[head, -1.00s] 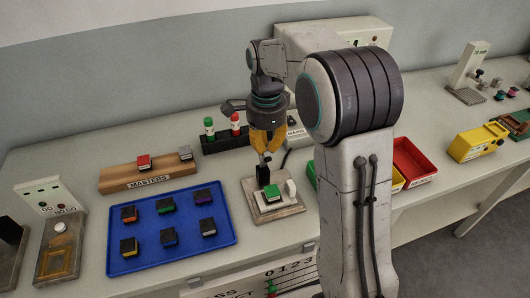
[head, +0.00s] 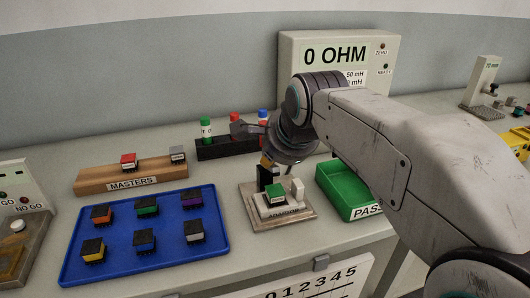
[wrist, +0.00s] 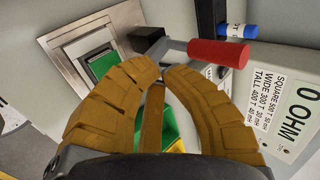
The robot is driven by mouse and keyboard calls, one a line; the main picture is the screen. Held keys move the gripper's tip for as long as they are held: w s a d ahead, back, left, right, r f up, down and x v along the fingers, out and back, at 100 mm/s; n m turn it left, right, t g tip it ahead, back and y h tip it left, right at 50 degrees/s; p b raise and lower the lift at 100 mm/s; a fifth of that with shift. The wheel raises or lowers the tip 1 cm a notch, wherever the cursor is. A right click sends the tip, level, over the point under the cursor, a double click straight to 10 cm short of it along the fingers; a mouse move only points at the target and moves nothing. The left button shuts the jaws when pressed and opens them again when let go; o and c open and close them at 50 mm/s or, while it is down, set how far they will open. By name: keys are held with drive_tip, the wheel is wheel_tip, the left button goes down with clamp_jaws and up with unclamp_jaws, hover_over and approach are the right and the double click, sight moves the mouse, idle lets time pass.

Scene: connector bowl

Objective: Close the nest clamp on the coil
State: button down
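The coil, a green-topped block (head: 276,192), sits in the nest on the adaptor plate (head: 284,222); it also shows in the wrist view (wrist: 101,65). A black upright post (head: 265,177) stands behind it and a white block (head: 297,189) to its right. In the wrist view, a grey lever with a red handle (wrist: 218,52) runs past my fingertips from a dark block (wrist: 146,35). My gripper (head: 267,161) is low behind the nest, its fingertips (wrist: 162,72) almost together with nothing clearly held. Whether they touch the lever cannot be told.
A blue tray (head: 72,272) of several coils lies left, with the masters block (head: 95,182) behind it. A black bottle rack (head: 214,150) and a meter reading 0 OHM (head: 288,48) stand behind. A green PASS bin (head: 335,196) is close on the right.

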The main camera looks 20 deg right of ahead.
sight(279, 172)
drive_tip(key=shift+s+f+t+b, duration=0.4)
drive_tip(key=shift+f+t+b, duration=0.4)
drive_tip(key=shift+b, duration=1.3)
drive_tip(key=shift+s+f+t+b, duration=0.45)
drive_tip(key=shift+t+b, duration=0.65)
drive_tip(key=shift+b, duration=1)
drive_tip(key=shift+f+b, duration=0.1)
drive_tip(key=shift+b, duration=0.2)
drive_tip(key=shift+s+f+b, duration=0.1)
drive_tip(key=shift+f+b, duration=0.05)
drive_tip(key=shift+b, duration=0.45)
drive_tip(key=shift+r, duration=0.2)
